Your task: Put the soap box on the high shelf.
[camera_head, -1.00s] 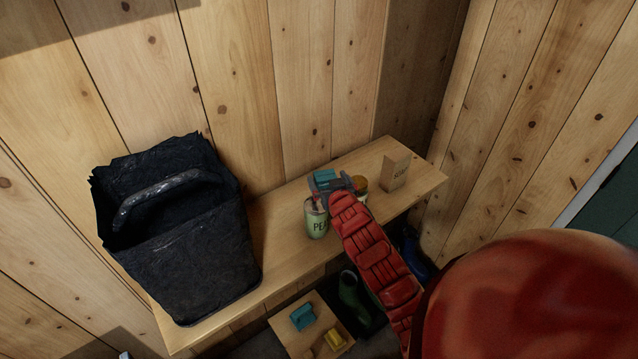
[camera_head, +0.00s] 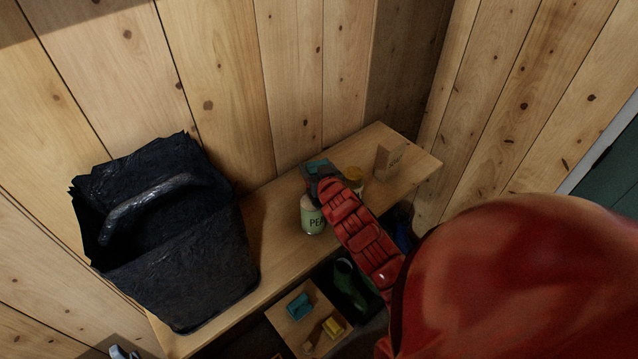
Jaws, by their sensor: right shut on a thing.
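My right gripper (camera_head: 322,181) is dark grey and shows small at the end of my red right arm. It is shut on a teal box-like thing (camera_head: 318,167), over the back of the wooden shelf (camera_head: 275,225); I cannot read any label on it. Whether it touches the shelf is unclear. My left gripper is not clearly in view.
A pale can marked PEA (camera_head: 311,216) and a yellow-topped jar (camera_head: 353,177) stand close to the gripper. Below are a small board (camera_head: 290,333) with teal and yellow things, and a green boot (camera_head: 348,285).

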